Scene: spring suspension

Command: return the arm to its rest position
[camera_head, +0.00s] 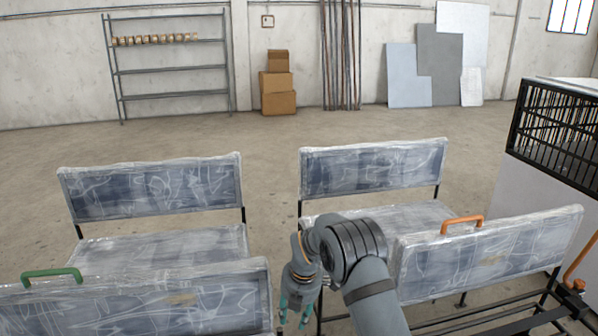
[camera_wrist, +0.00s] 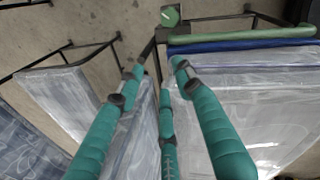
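My arm reaches in from the bottom of the head view and bends over the gap between the left and right plastic-wrapped seats. My gripper (camera_head: 297,312) hangs down there with teal fingers, beside the near left backrest (camera_head: 150,305). In the wrist view, the teal fingers of my gripper (camera_wrist: 158,74) are spread apart. I see nothing held between them. Wrapped seat panels and a dark metal frame lie beyond the fingers.
A right near backrest (camera_head: 490,255) with an orange handle (camera_head: 462,223) stands close to my arm. A green handle (camera_head: 52,273) is at left. Far backrests (camera_head: 150,187) (camera_head: 373,168) stand behind. A dark cage (camera_head: 555,130) is at right. Open floor lies beyond.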

